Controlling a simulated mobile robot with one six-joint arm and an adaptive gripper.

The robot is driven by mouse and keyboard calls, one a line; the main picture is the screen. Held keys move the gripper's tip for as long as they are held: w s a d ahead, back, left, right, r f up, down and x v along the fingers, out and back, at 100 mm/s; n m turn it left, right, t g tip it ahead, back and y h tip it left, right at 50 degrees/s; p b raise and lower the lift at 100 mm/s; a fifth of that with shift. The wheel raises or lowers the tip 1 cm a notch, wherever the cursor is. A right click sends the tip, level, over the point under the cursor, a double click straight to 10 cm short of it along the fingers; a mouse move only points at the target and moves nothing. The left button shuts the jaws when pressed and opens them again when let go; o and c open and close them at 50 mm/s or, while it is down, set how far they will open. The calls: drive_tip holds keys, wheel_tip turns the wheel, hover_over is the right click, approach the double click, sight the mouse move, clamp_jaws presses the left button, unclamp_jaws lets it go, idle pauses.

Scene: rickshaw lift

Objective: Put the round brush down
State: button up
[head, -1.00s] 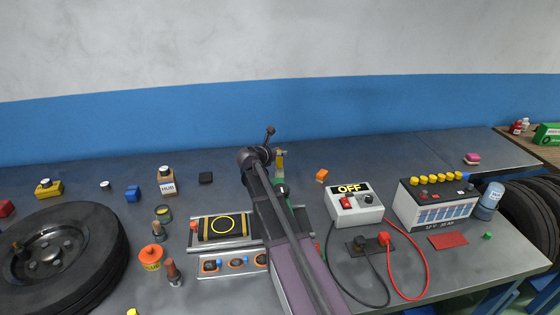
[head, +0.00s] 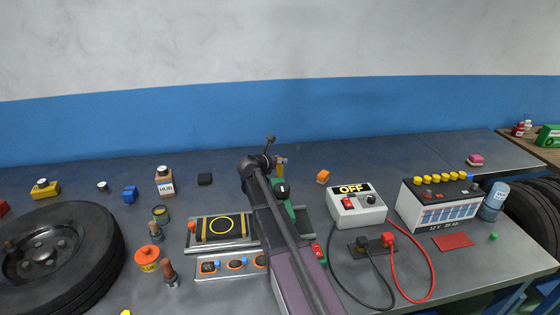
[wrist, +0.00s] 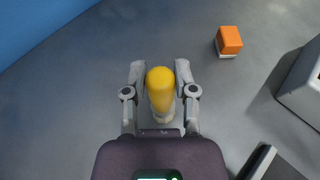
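The round brush shows in the wrist view as a rounded yellow handle (wrist: 160,82) with a pale grey part below it. It stands between the two fingers of my gripper (wrist: 160,70), which close in on both sides of the handle.
An orange block (wrist: 229,40) lies to the right of the brush. The charger box (head: 357,207) stands further right, then the battery (head: 438,204). Bare bench surrounds the brush behind and left.

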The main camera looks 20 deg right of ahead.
drive_tip(key=o, duration=0.3)
drive_tip(key=shift+r, duration=0.25)
drive_tip(key=p+v, duration=0.4)
drive_tip(key=v, duration=0.8)
drive_tip(key=shift+f, duration=0.1)
idle(0.4)
